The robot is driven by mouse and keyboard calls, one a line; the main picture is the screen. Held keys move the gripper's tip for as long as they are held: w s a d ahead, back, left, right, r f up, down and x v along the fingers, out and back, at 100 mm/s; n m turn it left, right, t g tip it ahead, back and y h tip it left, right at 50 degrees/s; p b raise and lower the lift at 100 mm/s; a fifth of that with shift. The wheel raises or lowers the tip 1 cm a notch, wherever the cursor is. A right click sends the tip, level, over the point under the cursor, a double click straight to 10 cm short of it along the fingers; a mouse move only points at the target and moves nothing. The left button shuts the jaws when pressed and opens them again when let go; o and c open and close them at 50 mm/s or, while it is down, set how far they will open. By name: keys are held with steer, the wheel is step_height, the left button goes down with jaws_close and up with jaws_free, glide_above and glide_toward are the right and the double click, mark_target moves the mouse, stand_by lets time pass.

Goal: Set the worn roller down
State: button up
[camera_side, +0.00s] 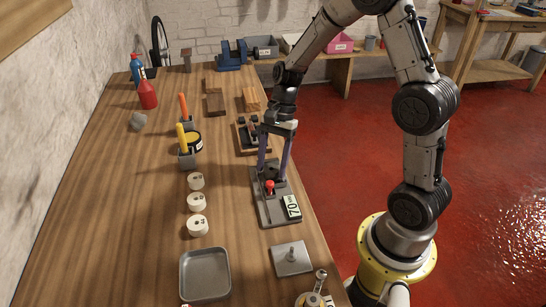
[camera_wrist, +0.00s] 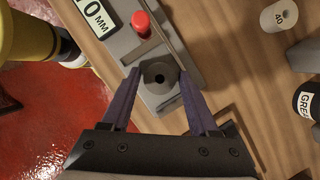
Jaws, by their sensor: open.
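My gripper (camera_side: 273,170) is open, its two purple fingers pointing down over a grey fixture (camera_side: 268,209) with a red knob (camera_side: 269,187) and a number plate (camera_side: 291,207). In the wrist view the fingertips (camera_wrist: 158,75) stand either side of a grey block (camera_wrist: 157,100) with a dark round hole, and nothing shows gripped between them. Three white rollers (camera_side: 195,202) stand in a row left of the fixture. One, marked 40 (camera_wrist: 284,15), shows at the wrist view's top right. I cannot tell which roller is the worn one.
A grey tray (camera_side: 205,299) and a plate with an upright pin (camera_side: 291,261) are at the near end. A yellow-handled tool holder (camera_side: 187,160), wood blocks (camera_side: 215,104) and a red bottle (camera_side: 147,95) stand farther back.

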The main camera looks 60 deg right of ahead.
steer(key=s+v, duration=0.1)
steer(key=v, duration=1.1)
steer(key=s+a+r+n+t+h, duration=0.2)
steer(key=s+a+n+t, duration=0.1)
steer(key=s+n, duration=0.5)
steer(key=s+a+r+n+t+h, duration=0.2)
steer(key=s+a+r+n+t, duration=0.1)
steer(key=s+n, duration=0.5)
steer(key=shift+s+a+n, duration=0.3)
steer(key=shift+s+a, duration=0.15)
steer(key=shift+r, duration=0.2)
